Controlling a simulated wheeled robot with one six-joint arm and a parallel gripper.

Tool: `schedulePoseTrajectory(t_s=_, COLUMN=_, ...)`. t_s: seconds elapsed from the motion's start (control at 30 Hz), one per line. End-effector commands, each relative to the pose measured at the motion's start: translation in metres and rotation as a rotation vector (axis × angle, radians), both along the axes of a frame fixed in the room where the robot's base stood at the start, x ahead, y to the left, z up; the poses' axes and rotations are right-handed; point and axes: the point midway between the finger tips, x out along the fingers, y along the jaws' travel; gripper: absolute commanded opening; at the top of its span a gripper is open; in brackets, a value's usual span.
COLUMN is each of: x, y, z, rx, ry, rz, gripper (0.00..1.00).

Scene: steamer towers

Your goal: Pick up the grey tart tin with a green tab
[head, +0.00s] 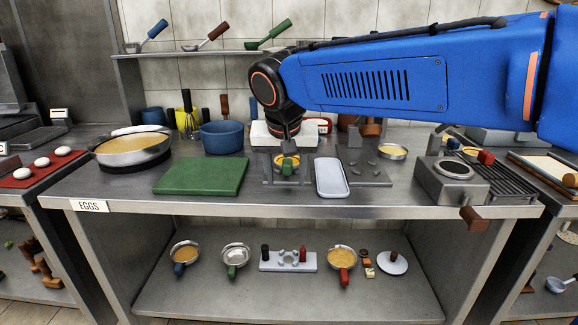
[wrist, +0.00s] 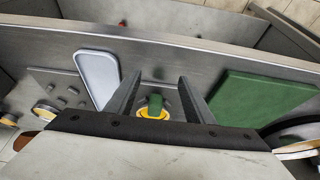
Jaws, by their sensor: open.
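A small grey tart tin with yellow filling and a green tab (head: 287,163) is on the steel counter, just in front of a white block. In the wrist view its green tab (wrist: 155,103) and yellow filling show between my fingers; the rest of the tin is mostly hidden. My gripper (head: 287,176) is open and points down at the tin, with one grey finger on each side of it. In the wrist view my gripper (wrist: 159,80) shows a gap on both sides of the tab.
A green board (head: 202,176) lies to the left and a pale tray (head: 331,178) close to the right. A blue pot (head: 224,137) stands behind. Another tin (head: 392,151) sits farther right. Pans with coloured handles, one green (head: 236,256), are on the lower shelf.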

Motion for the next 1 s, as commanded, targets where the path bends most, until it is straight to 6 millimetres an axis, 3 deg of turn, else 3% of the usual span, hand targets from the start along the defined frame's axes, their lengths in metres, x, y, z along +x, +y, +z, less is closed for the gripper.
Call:
schedulePoseTrajectory(t_s=0.13, x=0.021, y=-0.001, z=0.000, rx=0.000, ry=0.000, rz=-0.002, gripper=0.48)
schedulePoseTrajectory(t_s=0.47, x=0.037, y=-0.002, z=0.000, rx=0.000, ry=0.000, rz=0.000, gripper=0.48)
schedulePoseTrajectory(t_s=0.77, x=0.079, y=-0.003, z=-0.001, rx=0.000, ry=0.001, rz=-0.002, gripper=0.48)
schedulePoseTrajectory(t_s=1.0, x=0.082, y=-0.003, z=-0.011, rx=0.001, ry=-0.001, rz=0.000, gripper=0.48)
